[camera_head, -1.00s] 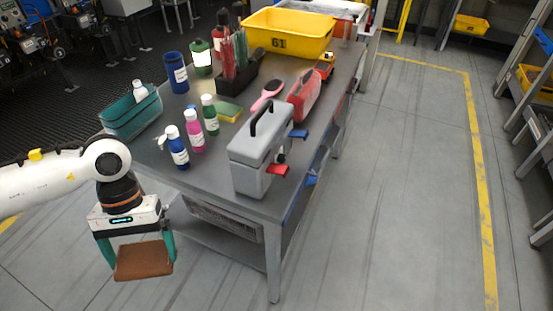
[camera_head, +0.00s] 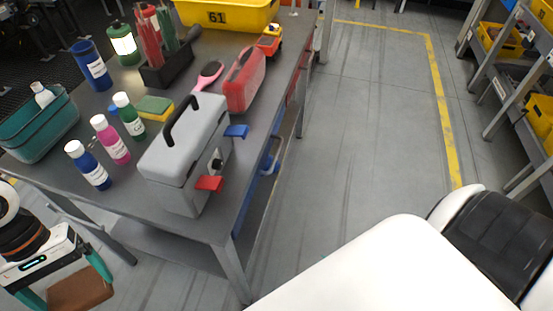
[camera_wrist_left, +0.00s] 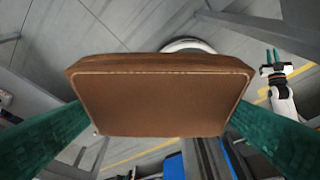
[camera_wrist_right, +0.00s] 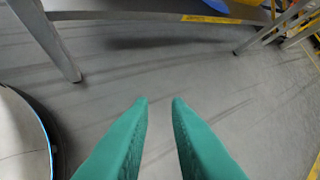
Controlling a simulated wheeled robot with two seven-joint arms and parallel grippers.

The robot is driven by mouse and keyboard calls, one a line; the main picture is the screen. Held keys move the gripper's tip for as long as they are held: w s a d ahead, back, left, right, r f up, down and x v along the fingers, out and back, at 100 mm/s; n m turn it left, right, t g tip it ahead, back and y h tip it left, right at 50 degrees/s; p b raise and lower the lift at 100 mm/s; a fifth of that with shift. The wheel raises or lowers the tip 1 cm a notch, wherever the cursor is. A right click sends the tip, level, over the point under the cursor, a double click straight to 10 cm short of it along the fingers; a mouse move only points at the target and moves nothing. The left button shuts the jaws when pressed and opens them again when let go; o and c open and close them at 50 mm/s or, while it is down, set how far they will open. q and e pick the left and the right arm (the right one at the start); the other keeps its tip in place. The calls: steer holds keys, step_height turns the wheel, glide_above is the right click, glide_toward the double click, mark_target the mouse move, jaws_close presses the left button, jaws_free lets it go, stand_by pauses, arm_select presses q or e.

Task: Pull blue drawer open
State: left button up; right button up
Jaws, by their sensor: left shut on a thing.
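The blue drawer (camera_head: 266,157) shows as a blue front with a handle on the right side of the grey table (camera_head: 222,222), partly hidden under the tabletop edge. My left gripper (camera_head: 68,284) is shut on a brown block (camera_head: 84,291), left of the table. The block (camera_wrist_left: 160,100) fills the middle of the left wrist view. My right gripper (camera_wrist_right: 161,102) is open and empty above the floor, with a gap between its green fingers. Its fingers also show small in the left wrist view (camera_wrist_left: 273,56). My white right arm covers the lower right of the head view.
A grey toolbox (camera_head: 188,152) with red and blue tabs stands at the table's near right corner. Bottles, a teal basket (camera_head: 38,128), a red case (camera_head: 244,80) and a yellow bin (camera_head: 228,17) share the tabletop. Floor right of the table is clear; shelves stand far right.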

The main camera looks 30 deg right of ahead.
steer(key=w+d+r+n+t+y+b, duration=0.1)
steer(key=w+d+r+n+t+b, duration=0.5)
steer(key=w+r, duration=0.5)
steer(key=n+t+y+b, duration=0.1)
steer(key=n+y+b, duration=0.6)
steer(key=n+y, duration=0.7)
glide_toward(276, 155)
steer(key=shift+n+h, duration=0.5)
steer(key=shift+h, duration=0.2)
steer(key=x, duration=1)
steer(key=shift+s+a+r, duration=0.1)
steer(key=shift+a, duration=0.05)
jaws_close()
